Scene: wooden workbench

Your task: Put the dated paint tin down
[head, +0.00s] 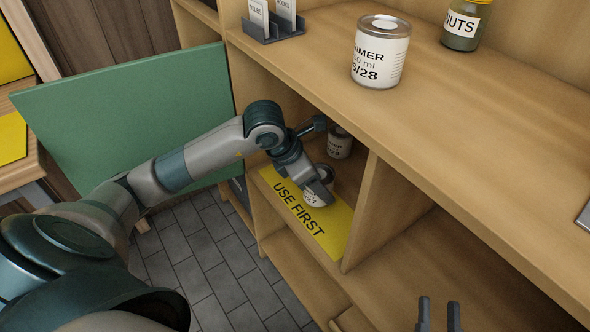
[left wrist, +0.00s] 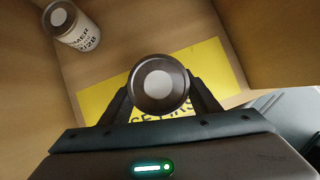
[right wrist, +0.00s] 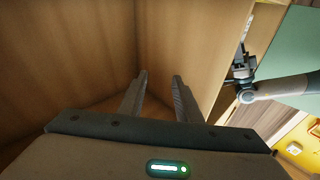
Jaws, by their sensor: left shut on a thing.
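My left gripper (head: 318,184) reaches into an open compartment under the worktop. It is shut on a small white paint tin (head: 316,197), whose round lid (left wrist: 158,82) shows between the fingers in the left wrist view. The held tin is over the yellow "USE FIRST" mat (head: 330,238); whether its base touches the mat I cannot tell. Its date is mostly hidden by the gripper. A second primer tin (head: 340,146) stands farther back in the compartment, off the mat (left wrist: 95,106). My right gripper (head: 438,316) is open and empty at the bottom of the head view.
A primer tin (head: 380,62) marked 6/28 and a nuts jar (head: 464,26) stand on the worktop, with a grey card holder (head: 272,30) to the left. A green panel (head: 130,115) is left of the compartment. A wooden divider (head: 372,208) bounds it on the right.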

